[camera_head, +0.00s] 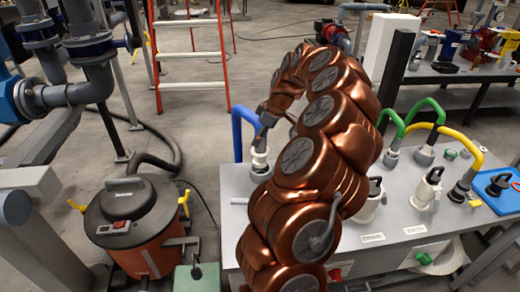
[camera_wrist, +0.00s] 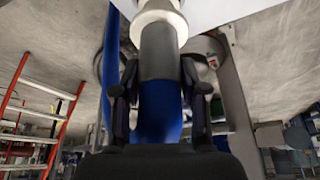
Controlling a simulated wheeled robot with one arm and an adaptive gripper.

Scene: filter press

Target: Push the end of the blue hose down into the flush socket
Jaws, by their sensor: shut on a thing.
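The blue hose (camera_head: 237,136) arches at the left end of the grey bench, partly hidden behind my arm. In the wrist view, my gripper (camera_wrist: 159,82) is shut around the grey cuff (camera_wrist: 159,52) of the hose, with blue (camera_wrist: 158,115) showing between the fingers. The cuff lines up with a white collar (camera_wrist: 159,17), and they appear to meet. I cannot tell how deep the end sits. In the head view, a white fitting (camera_head: 260,158), seemingly the flush socket, stands on the bench below the cuff. My gripper is mostly hidden there.
Green hoses (camera_head: 428,106) and a yellow hose (camera_head: 462,138) rise from fittings on the bench's right. White valves with black handles (camera_head: 427,188) stand nearer the front. An orange drum (camera_head: 137,225) stands on the floor to the left, with an orange ladder (camera_head: 190,52) behind.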

